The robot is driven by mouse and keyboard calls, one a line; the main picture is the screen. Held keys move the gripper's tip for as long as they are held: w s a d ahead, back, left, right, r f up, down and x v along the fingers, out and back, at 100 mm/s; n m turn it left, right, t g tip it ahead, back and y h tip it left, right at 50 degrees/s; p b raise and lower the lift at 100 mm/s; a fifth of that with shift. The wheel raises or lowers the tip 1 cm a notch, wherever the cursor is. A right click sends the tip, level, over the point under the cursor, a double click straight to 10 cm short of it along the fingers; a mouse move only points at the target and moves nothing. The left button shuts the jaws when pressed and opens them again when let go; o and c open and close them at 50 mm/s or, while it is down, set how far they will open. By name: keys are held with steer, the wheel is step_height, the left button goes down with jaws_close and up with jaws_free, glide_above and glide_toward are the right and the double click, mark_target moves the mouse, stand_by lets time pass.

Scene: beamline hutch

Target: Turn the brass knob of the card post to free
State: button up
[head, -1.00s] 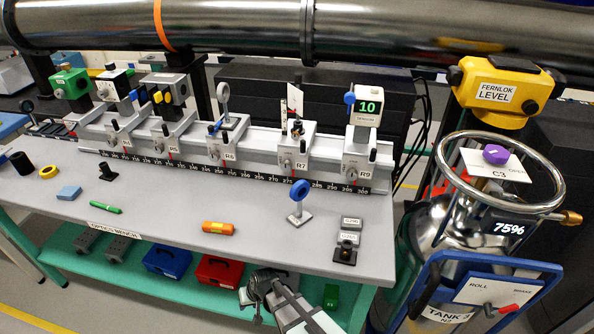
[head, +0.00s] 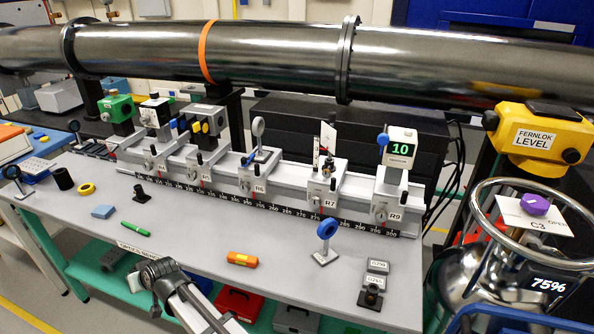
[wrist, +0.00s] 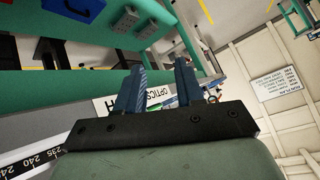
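The card post (head: 328,140) with an upright white card stands on the carrier marked R7 on the bench rail in the head view. The post's clamp and knob are too small to tell apart, and I cannot read the knob's setting. My gripper (wrist: 158,72) shows two blue fingers apart with nothing between them in the wrist view. In the head view my arm's end is at the bench's front edge, well to the left of and nearer than the card post. The card post is not recognisable in the wrist view.
The R9 carrier with a green "10" display (head: 401,149) is right of R7. A large dark pipe (head: 270,55) runs behind.

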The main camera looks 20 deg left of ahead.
steer(key=shift+m+t+h, duration=0.4)
steer(key=shift+m+t, duration=0.2)
steer(key=shift+t, duration=0.3)
steer(key=w+d+r, duration=0.1)
steer(key=w+r, duration=0.2)
steer(key=w, duration=0.1)
steer(key=w+d+r, duration=0.2)
steer(key=w+r, duration=0.2)
steer(key=w+d+r, duration=0.1)
steer(key=w+r, duration=0.2)
steer(key=w, duration=0.1)
steer(key=shift+w+d+r, duration=0.1)
steer(key=shift+d+r, duration=0.25)
steer(key=shift+r, duration=0.05)
steer(key=w+d+r+m+h, duration=0.1)
steer(key=w+d+r+m, duration=0.1)
steer(key=w+d+r, duration=0.3)
steer(key=w+d+r+m+h, duration=0.1)
steer(key=w+d+r, duration=0.2)
steer(key=w+d, duration=0.35)
steer(key=m+h, duration=0.3)
steer(key=m, duration=0.5)
glide_toward(327, 171)
steer(key=shift+t, duration=0.5)
steer(key=x, duration=0.6)
steer(key=s+x, duration=0.1)
steer(key=x, duration=0.2)
steer(key=shift+f, duration=0.15)
steer(key=shift+c, duration=0.5)
jaws_close()
